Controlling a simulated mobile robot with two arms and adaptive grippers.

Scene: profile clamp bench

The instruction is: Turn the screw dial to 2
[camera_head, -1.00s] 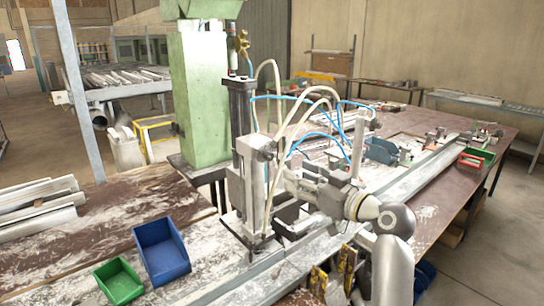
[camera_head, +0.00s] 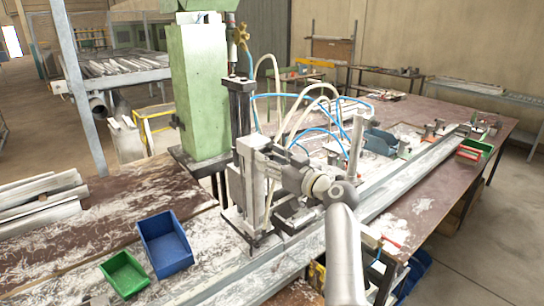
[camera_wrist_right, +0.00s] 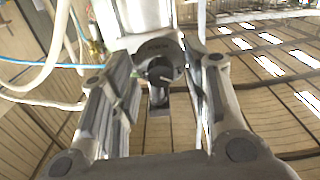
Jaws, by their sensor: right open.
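The screw dial (camera_wrist_right: 158,52) shows in the right wrist view as a dark round disc with a smaller round knob (camera_wrist_right: 163,73) in front of it. It sits on a pale metal block. Its markings are too small to read. My right gripper (camera_wrist_right: 162,85) is open, with one finger on each side of the knob and a gap visible on both sides. In the head view my right gripper (camera_head: 272,160) is against the upright metal clamp fixture (camera_head: 240,185), and I cannot make out the dial there. My left gripper is not in view.
Pale hoses and blue tubes (camera_head: 322,133) loop close behind my right gripper. A long metal profile rail (camera_head: 400,178) runs across the bench. A blue bin (camera_head: 164,245) and a green bin (camera_head: 124,275) stand at the front left. A green column (camera_head: 198,95) rises behind the fixture.

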